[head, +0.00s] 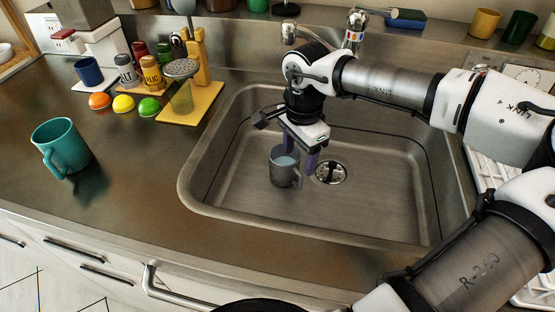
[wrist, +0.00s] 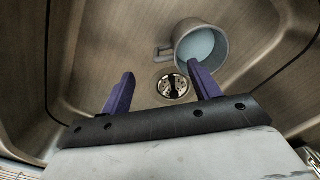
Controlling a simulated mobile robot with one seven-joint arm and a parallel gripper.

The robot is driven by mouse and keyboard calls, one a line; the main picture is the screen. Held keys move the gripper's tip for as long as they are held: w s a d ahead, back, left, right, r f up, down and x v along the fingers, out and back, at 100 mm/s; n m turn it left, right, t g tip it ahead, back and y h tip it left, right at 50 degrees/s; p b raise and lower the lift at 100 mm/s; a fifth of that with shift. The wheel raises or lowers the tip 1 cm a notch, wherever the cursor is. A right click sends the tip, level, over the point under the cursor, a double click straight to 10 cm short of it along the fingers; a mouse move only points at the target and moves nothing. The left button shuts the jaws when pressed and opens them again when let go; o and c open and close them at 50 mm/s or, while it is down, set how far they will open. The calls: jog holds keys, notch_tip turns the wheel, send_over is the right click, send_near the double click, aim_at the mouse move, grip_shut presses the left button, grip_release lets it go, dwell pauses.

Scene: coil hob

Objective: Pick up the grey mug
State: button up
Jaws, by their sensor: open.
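The grey mug (head: 284,168) stands in the steel sink, left of the drain in the head view. Its inside looks pale blue. In the wrist view the grey mug (wrist: 201,46) shows beyond the fingertips, to the right, with its handle toward the left. My gripper (head: 300,160) is over the sink at the mug, its purple fingers pointing down and partly overlapping the mug in the head view. In the wrist view my gripper (wrist: 163,82) is open, with nothing between its fingers. I cannot tell whether a finger touches the mug.
The sink (head: 235,190) has raised walls around the mug, and its drain (head: 331,172) lies to the right. The faucet (head: 354,30) stands behind. A teal mug (head: 62,148) stands on the left counter. Bottles, coloured balls and a yellow stand (head: 200,100) are at the back left.

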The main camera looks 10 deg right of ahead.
aim_at(297, 171)
jog(key=shift+w+d+f+b, duration=0.15)
jog(key=shift+f+b, duration=0.2)
jog(key=shift+f, duration=0.6)
jog(key=shift+f+b, duration=0.1)
jog(key=shift+b, duration=0.25)
jog(key=f+b, duration=0.1)
jog(key=f, duration=0.1)
jog(key=f+b, duration=0.2)
jog(key=f, duration=0.1)
jog(key=f+b, duration=0.2)
jog(key=shift+w+f, duration=0.25)
jog(key=shift+w, duration=0.05)
jog(key=shift+r, duration=0.15)
jog(key=shift+c, duration=0.5)
jog(key=c, duration=1.2)
grip_shut()
jog(key=shift+r, duration=0.1)
